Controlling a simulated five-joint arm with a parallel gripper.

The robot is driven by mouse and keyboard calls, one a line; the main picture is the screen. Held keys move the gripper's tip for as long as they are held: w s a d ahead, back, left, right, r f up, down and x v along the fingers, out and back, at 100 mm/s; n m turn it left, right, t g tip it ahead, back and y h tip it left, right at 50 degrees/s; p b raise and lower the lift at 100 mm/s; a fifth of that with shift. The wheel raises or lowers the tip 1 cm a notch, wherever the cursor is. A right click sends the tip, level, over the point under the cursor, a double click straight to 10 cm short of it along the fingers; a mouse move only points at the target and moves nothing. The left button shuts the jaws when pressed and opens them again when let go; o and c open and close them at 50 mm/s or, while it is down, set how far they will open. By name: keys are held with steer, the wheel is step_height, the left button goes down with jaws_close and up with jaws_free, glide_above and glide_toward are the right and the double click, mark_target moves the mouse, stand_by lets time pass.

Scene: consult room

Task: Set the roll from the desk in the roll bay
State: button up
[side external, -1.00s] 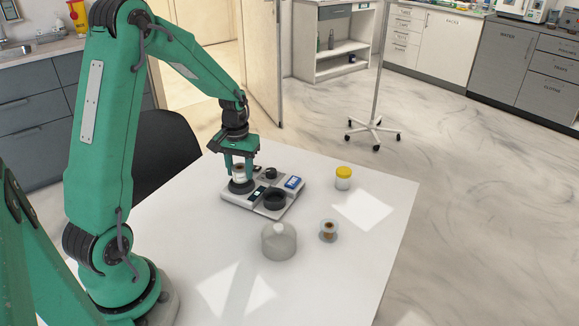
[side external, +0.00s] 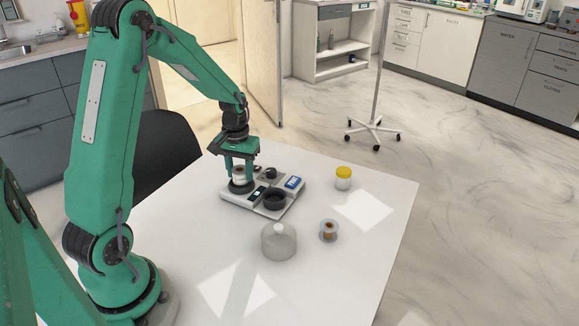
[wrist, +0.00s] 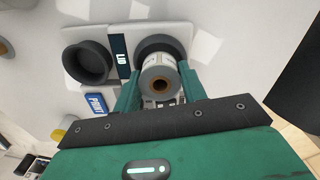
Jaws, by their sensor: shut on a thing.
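A white roll with a brown core (wrist: 160,82) is between the fingers of my gripper (wrist: 161,90) in the wrist view. My gripper also shows in the side view (side external: 239,172), shut on the roll (side external: 239,175). The roll is at a round dark bay (wrist: 157,44) of the pale device (wrist: 127,33) on the desk; the side view shows this bay (side external: 240,187) at the device's left. Whether the roll touches the bay's floor cannot be told. The device (side external: 227,194) has a second dark ring (side external: 275,199), which is empty.
A yellow-capped jar (side external: 343,178) is at the right. The desk's front is mostly free.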

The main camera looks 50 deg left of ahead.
steer(key=shift+f, duration=0.65)
stand_by(1.5)
steer(key=o, duration=1.1)
steer(key=shift+c, duration=0.2)
steer(key=shift+o, duration=1.2)
steer(key=shift+r, duration=0.15)
steer(key=shift+r, duration=3.4)
